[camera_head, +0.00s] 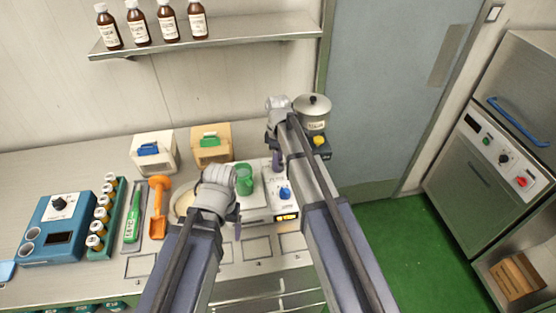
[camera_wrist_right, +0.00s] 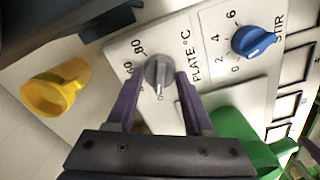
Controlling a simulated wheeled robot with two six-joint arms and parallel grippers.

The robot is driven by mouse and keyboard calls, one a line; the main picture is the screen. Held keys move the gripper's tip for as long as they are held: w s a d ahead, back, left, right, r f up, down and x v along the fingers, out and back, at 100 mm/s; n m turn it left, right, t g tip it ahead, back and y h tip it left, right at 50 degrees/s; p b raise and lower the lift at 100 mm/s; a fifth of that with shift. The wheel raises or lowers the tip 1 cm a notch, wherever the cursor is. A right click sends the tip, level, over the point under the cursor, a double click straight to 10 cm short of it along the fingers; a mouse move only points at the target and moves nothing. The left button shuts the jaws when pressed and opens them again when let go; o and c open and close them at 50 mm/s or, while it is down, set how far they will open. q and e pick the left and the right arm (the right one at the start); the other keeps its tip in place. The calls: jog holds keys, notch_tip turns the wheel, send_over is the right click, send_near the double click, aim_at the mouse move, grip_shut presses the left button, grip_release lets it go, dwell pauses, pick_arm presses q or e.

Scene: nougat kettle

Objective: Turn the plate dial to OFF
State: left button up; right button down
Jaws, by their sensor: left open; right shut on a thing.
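The grey plate dial (camera_wrist_right: 158,73) is on the white panel marked PLATE °C in the right wrist view. 60 and 80 are readable beside it; its OFF mark is hidden or out of view. A white line on the dial points toward the bottom of that picture. My right gripper (camera_wrist_right: 158,84) is shut on the dial, with one purple finger at each side. The blue STIR knob (camera_wrist_right: 253,41) is beside it, also visible on the hotplate panel in the head view (camera_head: 284,193). My left gripper (camera_head: 237,214) is open at the hotplate's left front, mostly hidden by its wrist.
A green vessel (camera_head: 245,178) stands on the hotplate's left part, close to both arms. A yellow cup (camera_wrist_right: 57,88) is near the dial. A lidded pot (camera_head: 313,113) stands behind right. An orange scoop (camera_head: 158,205) and blue device (camera_head: 60,228) are left.

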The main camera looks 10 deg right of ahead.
jog(key=shift+n, duration=0.4)
jog(key=shift+c, duration=1.4)
grip_release()
notch_tip(320, 180, up, 8)
jog(key=p, duration=0.8)
jog(key=shift+f, duration=0.1)
jog(key=shift+f, duration=0.1)
